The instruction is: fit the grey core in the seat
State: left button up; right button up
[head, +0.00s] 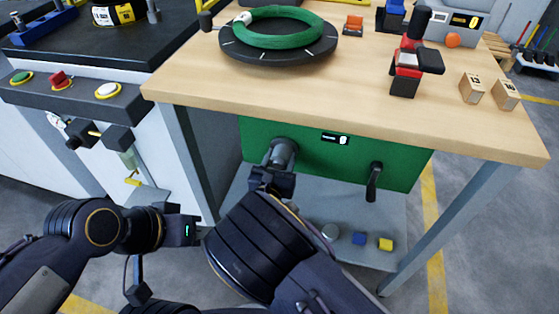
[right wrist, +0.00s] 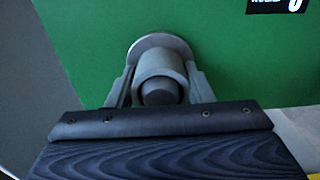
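The grey core (head: 281,158) is a short cylinder with a dark round end, at the left part of the green panel (head: 330,165) below the table top. In the right wrist view the core (right wrist: 160,72) sits in front of a round grey seat (right wrist: 160,41) on the panel, roughly in line with it. I cannot tell how deep it sits. My right gripper (head: 275,176) has a finger on each side of the core and looks shut on it; its fingertips also show in the right wrist view (right wrist: 160,88). My left gripper (head: 195,231) is low at left, away from the core, its fingers not clear.
A crank handle (head: 374,180) sticks out of the panel at right. A lower shelf holds a blue block (head: 359,238) and a yellow block (head: 385,244). On the table stand a green coil (head: 278,27) on a dark disc and a red and black tool (head: 408,62).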

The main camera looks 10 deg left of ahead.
jog(key=o, duration=0.4)
jog(key=shift+s, duration=0.1)
jog(key=s+p, duration=0.1)
jog(key=s, duration=0.6)
jog(key=shift+s+a+p, duration=0.2)
jog(key=shift+s+p, duration=0.15)
